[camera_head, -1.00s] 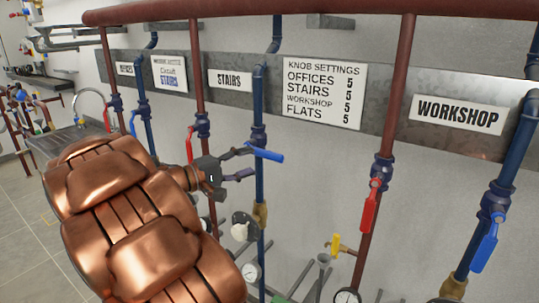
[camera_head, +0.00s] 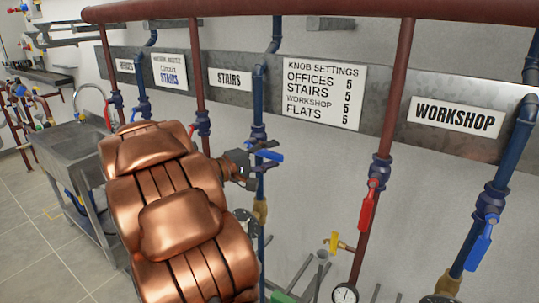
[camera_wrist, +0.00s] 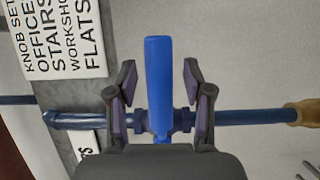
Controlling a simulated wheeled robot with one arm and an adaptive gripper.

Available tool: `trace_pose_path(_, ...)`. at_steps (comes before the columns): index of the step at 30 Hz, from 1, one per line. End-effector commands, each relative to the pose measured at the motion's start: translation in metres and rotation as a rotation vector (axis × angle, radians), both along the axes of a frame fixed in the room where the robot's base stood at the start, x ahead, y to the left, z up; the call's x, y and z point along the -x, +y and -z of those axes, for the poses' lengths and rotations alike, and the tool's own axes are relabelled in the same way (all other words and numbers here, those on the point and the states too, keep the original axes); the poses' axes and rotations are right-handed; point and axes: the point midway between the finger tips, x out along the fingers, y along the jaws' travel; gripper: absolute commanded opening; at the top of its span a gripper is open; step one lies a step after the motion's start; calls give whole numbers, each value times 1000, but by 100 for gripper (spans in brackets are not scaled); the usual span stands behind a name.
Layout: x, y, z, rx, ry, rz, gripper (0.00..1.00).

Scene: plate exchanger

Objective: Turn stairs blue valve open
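The stairs blue valve has a blue lever handle (camera_head: 268,155) on the blue pipe (camera_head: 259,95) just right of the STAIRS sign (camera_head: 231,79). In the wrist view the handle (camera_wrist: 158,85) stands across the pipe (camera_wrist: 250,117), at about a right angle to it. My gripper (camera_head: 258,160) is at the valve; in the wrist view my gripper (camera_wrist: 159,95) is open, with one finger on each side of the handle. Gaps show between the handle and both fingers. The handle's base is partly hidden by my gripper.
A red pipe with a red-handled valve (camera_head: 368,206) and the workshop blue valve (camera_head: 482,243) stand to the right. A yellow-handled valve (camera_head: 340,243) and a gauge (camera_head: 345,294) are lower down. A sink (camera_head: 72,140) stands at the left.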

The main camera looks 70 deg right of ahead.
Motion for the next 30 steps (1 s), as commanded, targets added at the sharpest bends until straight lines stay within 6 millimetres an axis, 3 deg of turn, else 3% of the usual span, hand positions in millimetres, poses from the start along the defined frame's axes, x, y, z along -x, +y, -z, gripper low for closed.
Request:
trace_pose_path(2, 0, 0, 0, 0, 0, 0, 44)
trace_pose_path(15, 0, 0, 0, 0, 0, 0, 0)
trace_pose_path(30, 0, 0, 1, 1, -4, 0, 0)
